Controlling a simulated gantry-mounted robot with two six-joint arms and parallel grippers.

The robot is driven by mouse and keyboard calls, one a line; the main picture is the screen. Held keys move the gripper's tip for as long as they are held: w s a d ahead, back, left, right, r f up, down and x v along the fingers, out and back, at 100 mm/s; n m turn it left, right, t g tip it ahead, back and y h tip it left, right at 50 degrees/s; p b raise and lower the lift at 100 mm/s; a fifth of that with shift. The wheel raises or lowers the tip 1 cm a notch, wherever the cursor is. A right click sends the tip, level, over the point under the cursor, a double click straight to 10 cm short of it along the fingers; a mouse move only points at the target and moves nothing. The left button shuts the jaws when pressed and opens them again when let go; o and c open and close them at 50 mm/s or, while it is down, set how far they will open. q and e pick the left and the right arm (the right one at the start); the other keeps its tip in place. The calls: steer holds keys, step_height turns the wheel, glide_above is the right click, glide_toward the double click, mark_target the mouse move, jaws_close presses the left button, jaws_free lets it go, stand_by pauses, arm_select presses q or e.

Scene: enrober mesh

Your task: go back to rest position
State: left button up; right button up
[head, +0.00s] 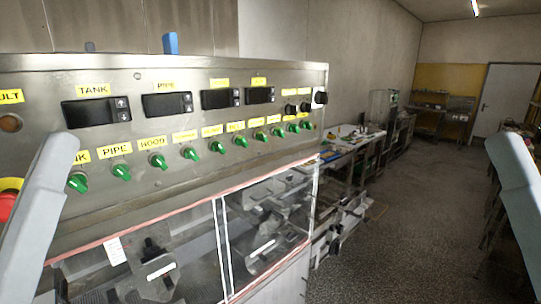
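My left arm (38,215) comes in at the left edge as a pale grey link in front of the control panel. My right arm (525,205) shows as a similar link at the right edge. Neither gripper is in the picture. The enrober's metal control panel (140,210) fills the left and middle. It carries a row of green knobs, such as the one under the HOOD label (158,160), and dark displays, such as the one under the TANK label (96,112). A red button (7,206) is partly hidden by my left arm.
Below the panel is a clear guard (185,255) with red-edged framing and machinery behind it. A cluttered work table (350,140) stands beyond the machine. Open speckled floor (420,220) lies to the right, leading to a pale door (495,100) at the back.

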step_height(320, 180, up, 21)
steer(key=p, duration=1.7)
